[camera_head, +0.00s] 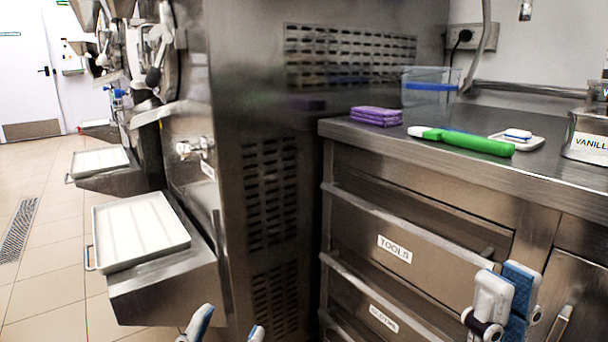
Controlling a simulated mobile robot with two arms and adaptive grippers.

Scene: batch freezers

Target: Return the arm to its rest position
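My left gripper (228,328) shows only its two blue-and-white fingertips at the bottom edge, left of the middle. The tips stand apart with nothing visible between them, and the rest of the gripper is out of the frame. My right gripper (507,292) is at the lower right, in front of the drawers and below the counter's front edge. Its white and blue fingers overlap in this view, so their gap is hidden. I see no object in it.
A steel counter (345,130) holds a purple sponge stack (377,116), a green-handled spatula (470,141), a clear container (431,86) and a tub labelled vanilla (590,138). A closed drawer labelled tools (394,249) is below. Freezers with white trays (140,229) stand left.

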